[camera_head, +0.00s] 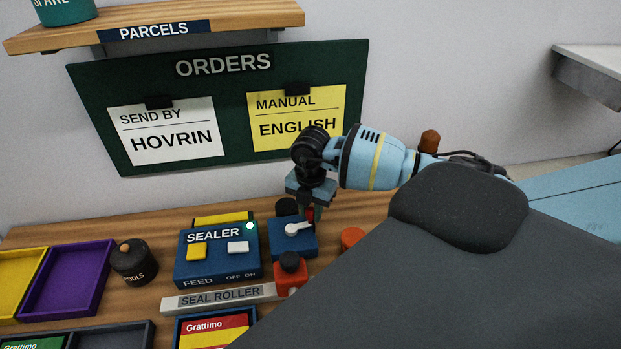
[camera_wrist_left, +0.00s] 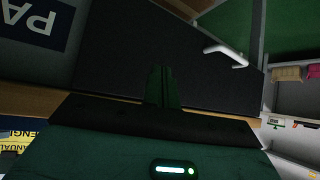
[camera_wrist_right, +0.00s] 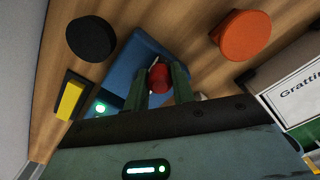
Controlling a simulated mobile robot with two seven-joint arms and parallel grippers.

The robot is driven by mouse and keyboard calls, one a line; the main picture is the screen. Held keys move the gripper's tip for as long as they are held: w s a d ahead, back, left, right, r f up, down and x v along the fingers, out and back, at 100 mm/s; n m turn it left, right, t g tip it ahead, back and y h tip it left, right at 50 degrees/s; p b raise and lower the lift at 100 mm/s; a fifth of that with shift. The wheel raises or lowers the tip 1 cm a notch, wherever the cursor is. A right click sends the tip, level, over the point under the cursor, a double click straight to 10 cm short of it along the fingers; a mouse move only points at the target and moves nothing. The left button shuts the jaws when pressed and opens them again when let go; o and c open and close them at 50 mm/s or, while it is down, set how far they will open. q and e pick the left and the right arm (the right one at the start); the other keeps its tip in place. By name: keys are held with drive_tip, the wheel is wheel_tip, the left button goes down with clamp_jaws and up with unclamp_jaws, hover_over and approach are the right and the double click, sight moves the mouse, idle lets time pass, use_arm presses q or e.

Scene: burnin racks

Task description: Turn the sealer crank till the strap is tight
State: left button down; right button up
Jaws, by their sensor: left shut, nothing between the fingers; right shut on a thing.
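The blue sealer (camera_head: 217,268) stands on the wooden bench with a yellow key, a white switch and a lit green lamp. A smaller blue block (camera_head: 305,244) beside its right side carries the white crank arm (camera_head: 296,229). My right gripper (camera_head: 309,208) reaches down over this block and is shut on the red crank knob (camera_wrist_right: 159,76), which sits between its fingers in the right wrist view. I cannot pick out the strap or tell how tight it is. My left gripper (camera_wrist_left: 160,86) is shut and empty, seen only in the left wrist view, before a dark panel.
A grey seal roller bar (camera_head: 254,292) and a red block with a black knob (camera_head: 290,272) are in front. A dark tools pot (camera_head: 134,263) and purple tray (camera_head: 69,281) are left. An orange round piece (camera_wrist_right: 241,35) lies near the crank. The orders board (camera_head: 225,88) hangs behind.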

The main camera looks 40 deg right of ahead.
drive_tip(key=o, duration=1)
wheel_tip(320, 180, up, 8)
drive_tip(key=shift+f, duration=0.1)
idle(0.5)
